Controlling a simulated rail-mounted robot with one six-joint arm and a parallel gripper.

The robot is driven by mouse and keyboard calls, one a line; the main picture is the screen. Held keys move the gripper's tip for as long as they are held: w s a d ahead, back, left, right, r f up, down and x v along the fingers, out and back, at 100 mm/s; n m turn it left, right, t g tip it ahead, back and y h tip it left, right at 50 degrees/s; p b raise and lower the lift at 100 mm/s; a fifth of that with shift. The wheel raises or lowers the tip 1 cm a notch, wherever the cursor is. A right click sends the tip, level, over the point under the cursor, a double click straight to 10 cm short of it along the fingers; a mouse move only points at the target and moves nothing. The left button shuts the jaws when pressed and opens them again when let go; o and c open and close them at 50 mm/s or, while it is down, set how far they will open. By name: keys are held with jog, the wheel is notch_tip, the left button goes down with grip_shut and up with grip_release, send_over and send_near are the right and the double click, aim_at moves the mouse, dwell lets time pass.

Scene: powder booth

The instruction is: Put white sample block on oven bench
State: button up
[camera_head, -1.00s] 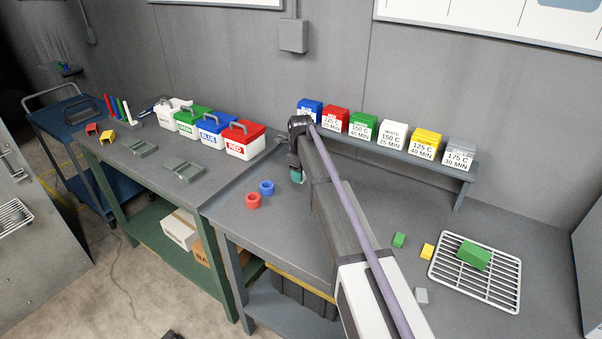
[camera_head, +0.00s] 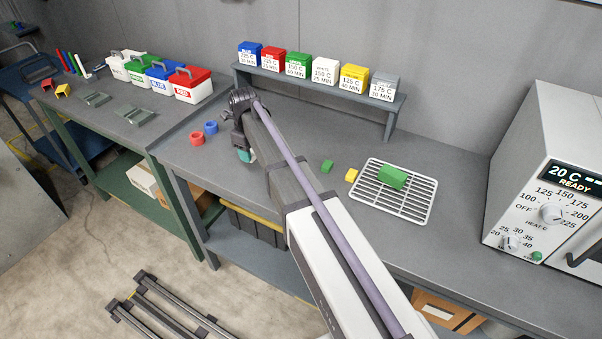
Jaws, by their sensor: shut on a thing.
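My gripper (camera_head: 243,152) is above the left part of the grey oven bench (camera_head: 445,185), to the right of the two rings. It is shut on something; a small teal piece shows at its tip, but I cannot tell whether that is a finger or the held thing. I see no loose white sample block; my arm hides part of the bench. A white labelled box (camera_head: 325,70), marked 150 C and 25 MIN, stands on the raised shelf. The oven (camera_head: 555,180) stands at the right on the bench.
A wire rack (camera_head: 405,205) bears a green block (camera_head: 393,177). Bench between rack and oven is clear.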

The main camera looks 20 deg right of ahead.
aim_at(255, 179)
notch_tip(255, 179, down, 10)
jog(key=b, duration=0.8)
jog(key=shift+r+b, duration=0.1)
jog(key=shift+b, duration=0.25)
jog(key=shift+r, duration=0.25)
jog(key=shift+f, duration=0.2)
jog(key=o, duration=1)
jog(key=shift+c, duration=0.2)
jog(key=shift+r, duration=0.1)
